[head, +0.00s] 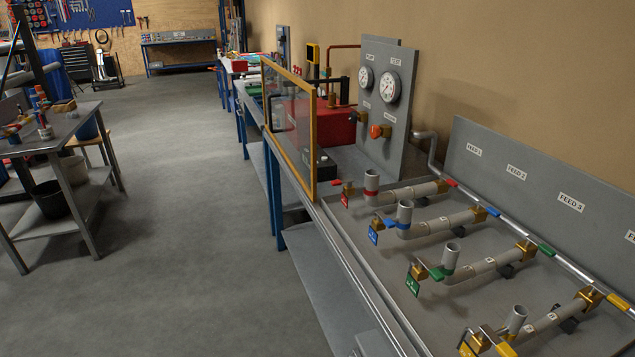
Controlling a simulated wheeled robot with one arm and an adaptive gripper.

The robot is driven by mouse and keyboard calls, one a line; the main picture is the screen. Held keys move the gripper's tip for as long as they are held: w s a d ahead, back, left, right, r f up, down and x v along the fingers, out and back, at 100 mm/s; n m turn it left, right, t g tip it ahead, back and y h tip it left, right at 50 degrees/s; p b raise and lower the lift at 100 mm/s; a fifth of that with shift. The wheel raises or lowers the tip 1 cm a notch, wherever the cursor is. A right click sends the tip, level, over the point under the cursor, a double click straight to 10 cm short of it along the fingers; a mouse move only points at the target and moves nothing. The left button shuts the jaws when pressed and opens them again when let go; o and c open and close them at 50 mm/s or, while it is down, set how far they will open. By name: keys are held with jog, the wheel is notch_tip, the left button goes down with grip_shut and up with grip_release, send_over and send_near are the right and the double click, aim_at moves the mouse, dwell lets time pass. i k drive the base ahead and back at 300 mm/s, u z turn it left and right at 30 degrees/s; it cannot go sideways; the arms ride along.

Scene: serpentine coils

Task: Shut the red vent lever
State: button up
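The red pipe row is the farthest of several coloured rows on the grey bench. At its left end a small brass valve (348,187) carries a red tag (345,199). My gripper is not in view.
A clear panel in a yellow frame (313,150) stands upright close left of the red row. Blue (375,237) and green (412,281) tagged rows lie nearer. A gauge board (404,110) stands behind. The floor (190,230) left of the bench is clear.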

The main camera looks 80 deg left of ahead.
aim_at(335, 183)
jog(key=u, duration=3.3)
jog(key=i, duration=1.8)
jog(key=z, duration=0.55)
